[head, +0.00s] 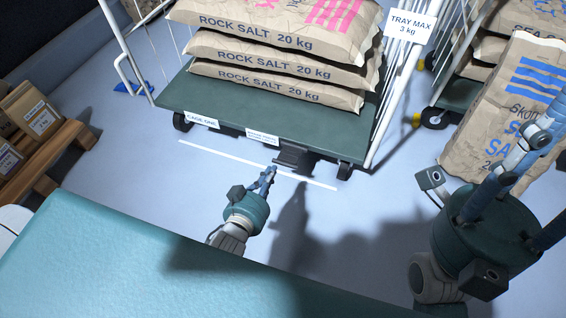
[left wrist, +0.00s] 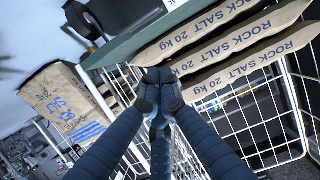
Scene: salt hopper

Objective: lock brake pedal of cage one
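Cage one's green deck (head: 240,104) carries stacked rock salt bags, with a CAGE ONE label (head: 201,119) on its front edge. The dark brake pedal (head: 292,156) sticks out under that edge, below a second white label (head: 262,136). My left gripper (head: 270,171) is low in front of the deck, just left of and nearer than the pedal, apparently apart from it. In the left wrist view its fingertips (left wrist: 158,84) meet with nothing between them. A dark part (left wrist: 84,20) shows under the deck there; I cannot tell whether it is the pedal. My right gripper (head: 541,158) is at the right, fingers spread, empty.
A white line (head: 225,155) runs on the floor before the cage. A wooden pallet with boxes (head: 45,158) stands left. A large salt bag (head: 490,125) and another cage deck (head: 460,93) stand right. A teal surface (head: 120,265) fills the foreground.

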